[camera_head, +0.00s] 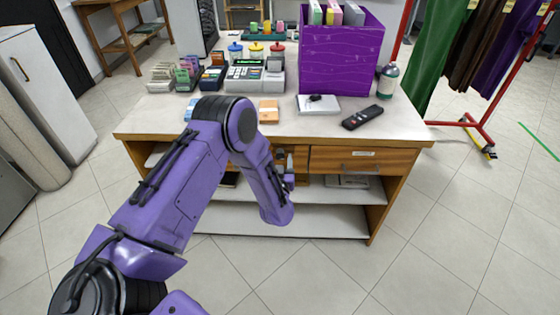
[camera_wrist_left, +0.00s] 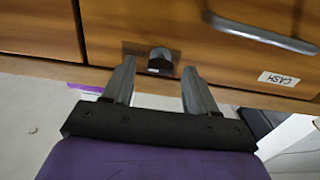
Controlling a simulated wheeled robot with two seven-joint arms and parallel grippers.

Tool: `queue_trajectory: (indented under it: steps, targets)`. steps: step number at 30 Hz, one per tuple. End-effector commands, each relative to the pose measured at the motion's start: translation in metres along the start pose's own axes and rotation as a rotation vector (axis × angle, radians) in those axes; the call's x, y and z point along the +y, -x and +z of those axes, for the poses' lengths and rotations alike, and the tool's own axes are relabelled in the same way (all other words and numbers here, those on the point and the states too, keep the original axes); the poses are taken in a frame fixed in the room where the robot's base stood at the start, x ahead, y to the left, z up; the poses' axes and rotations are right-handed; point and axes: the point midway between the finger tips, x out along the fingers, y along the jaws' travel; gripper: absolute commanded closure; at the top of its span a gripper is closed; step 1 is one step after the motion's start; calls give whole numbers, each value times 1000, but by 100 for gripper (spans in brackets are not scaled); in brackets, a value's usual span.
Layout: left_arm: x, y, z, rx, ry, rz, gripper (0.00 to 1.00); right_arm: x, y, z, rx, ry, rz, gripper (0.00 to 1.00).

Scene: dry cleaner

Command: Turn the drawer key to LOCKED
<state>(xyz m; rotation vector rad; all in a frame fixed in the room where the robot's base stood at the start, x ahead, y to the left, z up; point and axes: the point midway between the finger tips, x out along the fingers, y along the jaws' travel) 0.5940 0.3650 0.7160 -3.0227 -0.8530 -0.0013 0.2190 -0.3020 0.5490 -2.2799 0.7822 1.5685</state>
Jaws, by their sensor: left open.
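The drawer key (camera_wrist_left: 161,59) shows in the left wrist view as a small dark grey knob on the wooden drawer front (camera_wrist_left: 130,22). My left gripper (camera_wrist_left: 159,69) is open, with one finger on each side of the key in that view. I cannot tell whether either finger touches it. The wrist view is upside down: the CASH label (camera_wrist_left: 279,79) reads inverted. In the head view my left gripper (camera_head: 288,182) is low at the counter's front, mostly behind my purple forearm, and the key cannot be made out. No LOCKED mark is readable. My right gripper is not in view.
A curved metal handle (camera_wrist_left: 262,34) sits on the drawer front beside the key. The counter (camera_head: 330,125) carries a cash register (camera_head: 255,78), a purple box (camera_head: 340,55), a remote (camera_head: 362,117) and a bottle (camera_head: 388,80). Open shelves (camera_head: 330,222) lie below. The floor in front is clear.

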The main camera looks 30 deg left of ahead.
Motion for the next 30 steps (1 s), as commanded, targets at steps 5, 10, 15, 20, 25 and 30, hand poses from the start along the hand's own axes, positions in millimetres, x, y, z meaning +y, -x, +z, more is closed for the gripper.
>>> queue_trajectory:
  steps: [5, 10, 15, 20, 25, 30]
  targets:
    - [0, -2, 0, -1, 0, 1, 43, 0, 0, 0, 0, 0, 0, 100]
    - [0, -2, 0, -1, 0, 0, 69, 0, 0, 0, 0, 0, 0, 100]
    - [0, -2, 0, -1, 0, 0, 99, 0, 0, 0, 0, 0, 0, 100]
    - [0, -2, 1, -1, 11, 1, 99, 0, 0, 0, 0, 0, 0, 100]
    - [0, -2, 1, -2, 60, 1, 99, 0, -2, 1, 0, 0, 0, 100]
    - [0, -2, 2, -2, 166, 0, 99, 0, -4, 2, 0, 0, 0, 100]
